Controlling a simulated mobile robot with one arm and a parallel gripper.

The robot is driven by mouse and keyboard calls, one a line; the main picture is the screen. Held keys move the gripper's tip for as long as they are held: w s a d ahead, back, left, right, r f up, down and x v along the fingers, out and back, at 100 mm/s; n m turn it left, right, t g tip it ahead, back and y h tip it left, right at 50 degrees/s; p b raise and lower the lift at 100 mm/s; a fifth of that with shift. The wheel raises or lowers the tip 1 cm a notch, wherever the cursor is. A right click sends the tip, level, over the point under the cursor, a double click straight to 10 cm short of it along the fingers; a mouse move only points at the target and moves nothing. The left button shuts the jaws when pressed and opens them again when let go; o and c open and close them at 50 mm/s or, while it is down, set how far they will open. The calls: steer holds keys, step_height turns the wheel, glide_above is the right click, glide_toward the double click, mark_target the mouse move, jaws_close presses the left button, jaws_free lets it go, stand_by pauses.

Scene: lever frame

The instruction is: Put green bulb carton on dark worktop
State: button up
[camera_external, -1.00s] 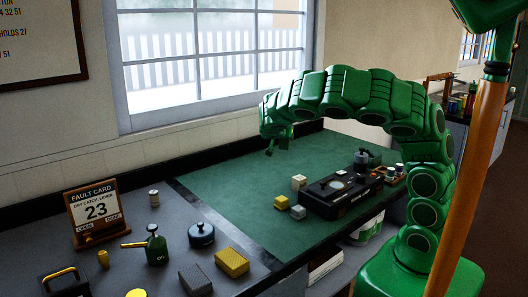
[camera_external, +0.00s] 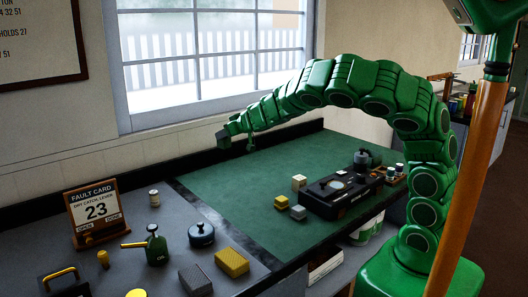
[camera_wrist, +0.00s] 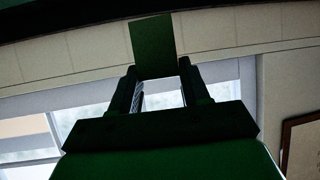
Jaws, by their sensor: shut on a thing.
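The green bulb carton (camera_wrist: 152,45) shows in the wrist view as a dark green block between my fingertips. My gripper (camera_wrist: 157,72) is shut on it. In the external view my gripper (camera_external: 230,131) is small and dark, raised in front of the wall below the window, above the back of the bench. The carton is hard to make out there. The dark worktop (camera_external: 165,220) is the grey surface at the left, below and to the left of my gripper.
A fault card stand (camera_external: 94,212), a green oil can (camera_external: 156,246), a round dark pot (camera_external: 201,235) and a yellow block (camera_external: 232,262) stand on the worktop. A green mat (camera_external: 250,185) covers the right, with a black device (camera_external: 340,195) and small blocks. The worktop's back middle is clear.

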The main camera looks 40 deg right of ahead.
steer(key=s+a+f+n+g+y, duration=0.2)
steer(key=s+a+n+g+y, duration=0.7)
steer(key=a, duration=0.7)
steer(key=s+a+n+g+y, duration=0.1)
steer(key=s+a+n+g, duration=0.2)
steer(key=s+n, duration=0.7)
steer(key=shift+w+a+f+m, duration=0.55)
steer(key=shift+w+a+f, duration=0.75)
steer(key=shift+w+f, duration=0.2)
steer(key=shift+w+a+f+m, duration=0.5)
steer(key=shift+w+a+f, duration=0.9)
steer(key=shift+f, duration=0.2)
steer(key=shift+w+a+f+m, duration=0.55)
steer(key=shift+w+a+f, duration=0.7)
steer(key=shift+w+f, duration=0.3)
steer(key=shift+f, duration=1.5)
steer(key=o, duration=1)
steer(key=shift+f, duration=0.15)
